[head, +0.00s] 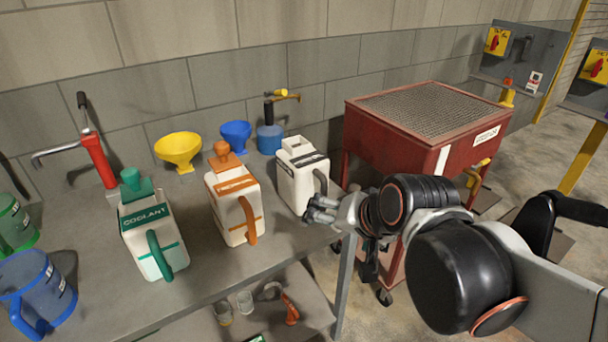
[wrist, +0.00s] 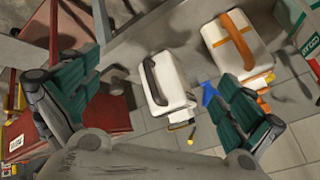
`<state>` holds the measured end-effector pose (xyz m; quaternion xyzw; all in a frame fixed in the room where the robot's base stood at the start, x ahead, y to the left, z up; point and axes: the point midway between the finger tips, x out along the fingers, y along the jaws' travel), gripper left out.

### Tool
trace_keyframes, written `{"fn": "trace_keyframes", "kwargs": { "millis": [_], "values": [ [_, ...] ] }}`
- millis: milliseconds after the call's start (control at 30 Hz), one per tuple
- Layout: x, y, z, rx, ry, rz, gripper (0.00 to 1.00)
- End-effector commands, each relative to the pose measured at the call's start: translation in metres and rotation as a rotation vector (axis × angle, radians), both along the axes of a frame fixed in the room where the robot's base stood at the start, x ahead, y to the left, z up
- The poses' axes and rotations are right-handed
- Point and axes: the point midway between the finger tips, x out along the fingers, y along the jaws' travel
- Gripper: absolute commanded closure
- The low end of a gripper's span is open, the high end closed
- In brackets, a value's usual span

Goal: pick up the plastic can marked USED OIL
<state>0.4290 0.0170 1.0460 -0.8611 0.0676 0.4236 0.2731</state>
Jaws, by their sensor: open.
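A white plastic can with a dark label band and dark grey handle (head: 291,187) stands upright at the right end of the workbench; its lettering is too small to read. My gripper (head: 322,210) is beside its front right side, at about handle height. In the wrist view my gripper (wrist: 158,82) is open, and the same white can (wrist: 178,88) shows between the two green-padded fingers, its dark handle toward the left finger. I see gaps on both sides and no grip on it. A white can with orange handle (head: 228,207) and a green-handled COOLANT can (head: 143,232) stand to its left.
A red cabinet (head: 385,155) stands close to the right. A block wall is behind.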

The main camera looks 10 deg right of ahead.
Motion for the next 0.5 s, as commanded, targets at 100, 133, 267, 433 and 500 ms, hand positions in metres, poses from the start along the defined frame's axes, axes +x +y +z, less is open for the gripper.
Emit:
{"fn": "trace_keyframes", "kwargs": {
  "millis": [100, 133, 267, 433, 500],
  "values": [
    [0.027, 0.003, 0.012, 0.17, -0.005, -0.14, 0.0],
    [0.035, 0.004, 0.014, 0.221, -0.004, -0.182, 0.0],
    [0.067, 0.007, 0.022, 0.458, 0.001, -0.366, 0.0],
    [0.105, 0.002, 0.024, 0.794, 0.029, -0.623, 0.0],
    [0.118, -0.004, 0.023, 0.952, 0.049, -0.742, 0.0]
  ]
}}
